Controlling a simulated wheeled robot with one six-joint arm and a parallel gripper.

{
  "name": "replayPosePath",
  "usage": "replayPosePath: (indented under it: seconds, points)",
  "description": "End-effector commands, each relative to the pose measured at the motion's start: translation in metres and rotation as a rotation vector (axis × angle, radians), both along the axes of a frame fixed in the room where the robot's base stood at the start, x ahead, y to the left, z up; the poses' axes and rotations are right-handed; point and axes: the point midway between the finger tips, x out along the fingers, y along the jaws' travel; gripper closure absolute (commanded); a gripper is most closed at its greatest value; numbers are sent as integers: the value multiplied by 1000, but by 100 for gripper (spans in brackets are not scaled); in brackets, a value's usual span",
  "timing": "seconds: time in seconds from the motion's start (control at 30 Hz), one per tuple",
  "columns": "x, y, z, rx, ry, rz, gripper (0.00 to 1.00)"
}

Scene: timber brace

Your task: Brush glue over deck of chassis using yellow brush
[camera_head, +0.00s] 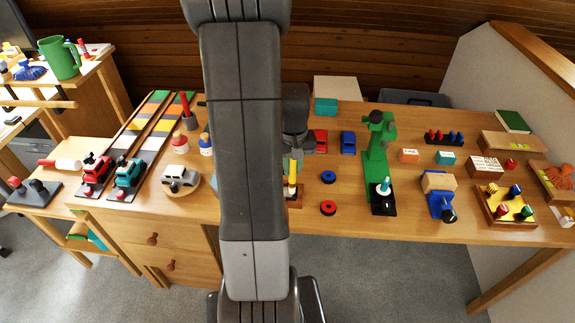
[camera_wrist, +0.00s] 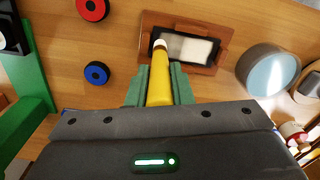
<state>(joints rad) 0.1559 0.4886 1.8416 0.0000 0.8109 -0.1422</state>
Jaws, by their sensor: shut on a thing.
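My gripper (camera_wrist: 159,84) has green fingers shut on the yellow brush (camera_wrist: 160,75). The brush's pale tip points away from the gripper and lies over the near left part of the chassis (camera_wrist: 150,32) in the wrist view. The chassis is a brown wooden frame with a deck (camera_wrist: 197,50) that looks dark on the left and whitish on the right. I cannot tell whether the tip touches the deck. In the head view the yellow brush (camera_head: 292,180) stands just right of my arm, which hides most of the chassis (camera_head: 296,199).
A round grey container (camera_wrist: 268,71) stands right of the chassis. A red ring (camera_wrist: 92,8) and blue ring (camera_wrist: 96,73) lie left of it. A green press (camera_head: 377,155) stands farther right in the head view. A grey toy car (camera_head: 180,178) sits left of my arm.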

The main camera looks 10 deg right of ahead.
Motion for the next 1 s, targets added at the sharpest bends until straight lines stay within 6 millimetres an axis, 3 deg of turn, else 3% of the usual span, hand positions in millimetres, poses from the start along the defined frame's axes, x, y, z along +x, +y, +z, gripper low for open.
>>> replayPosePath:
  seconds: [0.27, 0.8, 1.0]
  points:
    - [0, 0, 2, 0, 0, 0, 100]
    - [0, 0, 55, 0, -1, 0, 100]
    - [0, 0, 61, 0, 0, 0, 100]
